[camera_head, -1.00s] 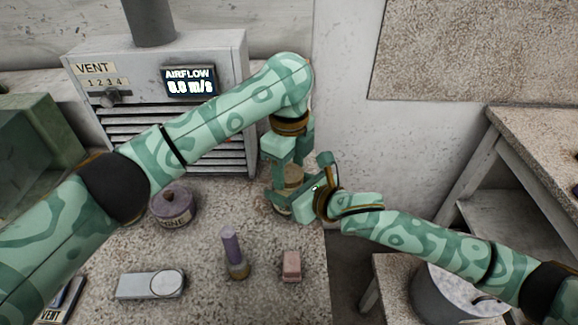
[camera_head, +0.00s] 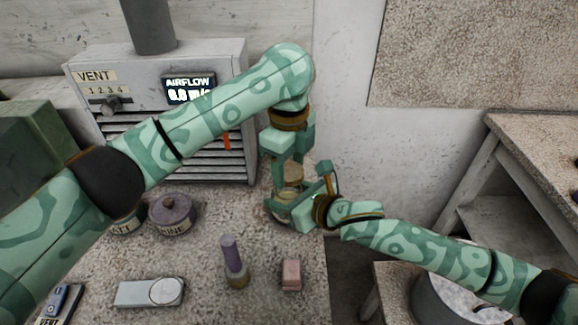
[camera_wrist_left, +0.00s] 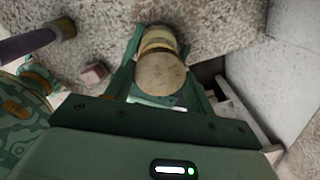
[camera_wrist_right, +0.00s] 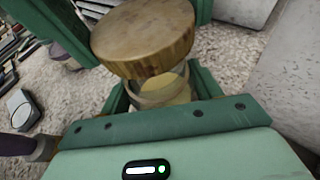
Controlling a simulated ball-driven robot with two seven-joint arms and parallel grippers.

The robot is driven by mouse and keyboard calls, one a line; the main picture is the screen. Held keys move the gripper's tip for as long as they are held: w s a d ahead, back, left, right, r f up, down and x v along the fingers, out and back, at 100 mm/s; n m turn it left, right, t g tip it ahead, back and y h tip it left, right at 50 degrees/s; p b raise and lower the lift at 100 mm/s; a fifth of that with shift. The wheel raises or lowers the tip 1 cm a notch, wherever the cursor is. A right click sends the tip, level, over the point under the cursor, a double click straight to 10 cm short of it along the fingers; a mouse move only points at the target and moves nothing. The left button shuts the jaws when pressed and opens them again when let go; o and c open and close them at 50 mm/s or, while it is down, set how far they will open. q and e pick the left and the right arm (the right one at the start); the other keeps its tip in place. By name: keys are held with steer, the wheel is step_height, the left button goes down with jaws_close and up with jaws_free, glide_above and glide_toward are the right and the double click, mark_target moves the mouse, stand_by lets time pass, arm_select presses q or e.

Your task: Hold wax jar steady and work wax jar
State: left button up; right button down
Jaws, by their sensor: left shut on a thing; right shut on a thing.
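The wax jar (camera_wrist_right: 160,90) is a glass jar with yellowish contents, standing near the right end of the stone bench. Its round wooden lid (camera_wrist_right: 145,40) shows large in the right wrist view, and its flat top shows in the left wrist view (camera_wrist_left: 160,74). My left gripper (camera_head: 290,170) reaches down from above and is shut on the lid. The lid appears raised over the jar, whose rim shows below it. My right gripper (camera_head: 285,208) comes from the right and is shut around the jar body. My grippers hide much of the jar in the head view.
A purple pot (camera_head: 172,215), a purple-handled tool (camera_head: 233,262), a small pink block (camera_head: 291,274) and a grey device (camera_head: 150,292) sit on the bench. A vent box (camera_head: 165,100) stands behind. A drum (camera_head: 455,295) stands right, past the bench edge.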

mark_target(289, 171)
arm_select(q)
step_height(289, 171, up, 4)
steer(key=shift+f, duration=0.25)
arm_select(e)
steer(key=shift+c, duration=1.3)
jaws_free()
